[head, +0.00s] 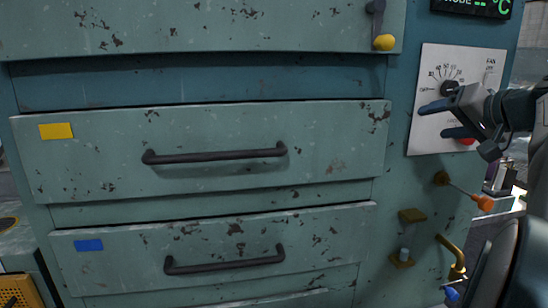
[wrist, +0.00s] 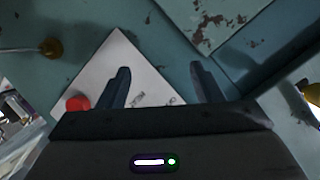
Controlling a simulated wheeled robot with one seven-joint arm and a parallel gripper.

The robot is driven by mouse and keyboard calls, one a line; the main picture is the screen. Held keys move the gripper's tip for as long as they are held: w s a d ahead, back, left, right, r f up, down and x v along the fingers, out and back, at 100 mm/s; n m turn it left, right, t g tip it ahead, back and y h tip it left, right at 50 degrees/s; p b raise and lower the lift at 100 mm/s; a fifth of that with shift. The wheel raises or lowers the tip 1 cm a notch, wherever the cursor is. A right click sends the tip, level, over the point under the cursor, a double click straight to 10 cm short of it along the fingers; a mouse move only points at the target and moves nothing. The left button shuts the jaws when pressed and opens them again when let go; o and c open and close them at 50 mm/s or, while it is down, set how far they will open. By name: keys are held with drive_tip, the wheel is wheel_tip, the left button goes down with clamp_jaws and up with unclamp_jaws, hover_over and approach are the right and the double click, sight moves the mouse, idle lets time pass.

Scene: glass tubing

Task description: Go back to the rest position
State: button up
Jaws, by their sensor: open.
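My gripper (head: 446,118) is at the right in the head view, in front of the white control panel (head: 428,132) of the green cabinet. Its two dark fingers are apart and nothing shows between them. In the wrist view my gripper (wrist: 160,80) is also open and empty, with the white panel (wrist: 105,70) behind its left finger. A black dial (head: 450,87) with a printed scale sits on the panel just above the fingers. A red button (head: 467,141) shows beside the lower finger, and also in the wrist view (wrist: 78,103).
Two drawers with dark handles (head: 215,153) and (head: 225,261) carry a yellow label (head: 56,131) and a blue label (head: 89,245). A lever with a yellow knob (head: 384,42) hangs above. An orange-tipped rod (head: 483,202) and a brass pipe (head: 455,262) stick out below the panel.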

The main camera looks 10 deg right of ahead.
drive_tip(key=s+a+f+n+g+p, duration=0.1)
drive_tip(key=s+a+f+g+p, duration=0.15)
drive_tip(key=a+p, duration=0.45)
drive_tip(key=s+a+f+n+g+p, duration=0.15)
drive_tip(key=a+f+g+p, duration=0.25)
drive_tip(key=a, duration=0.7)
drive_tip(key=s+a+f+n+g+h+p, duration=0.1)
drive_tip(key=s+a+f+g+p, duration=0.1)
drive_tip(key=s, duration=0.5)
drive_tip(key=s+a+f+n+g+h+p, duration=0.1)
drive_tip(key=s+a+f+n+g+p, duration=0.1)
drive_tip(key=s+a+f+p, duration=0.2)
drive_tip(key=s+a+p, duration=0.1)
drive_tip(key=s+p, duration=0.1)
drive_tip(key=p, duration=0.1)
drive_tip(key=shift+s+f+h, duration=0.2)
drive_tip(key=shift+s+h, duration=0.2)
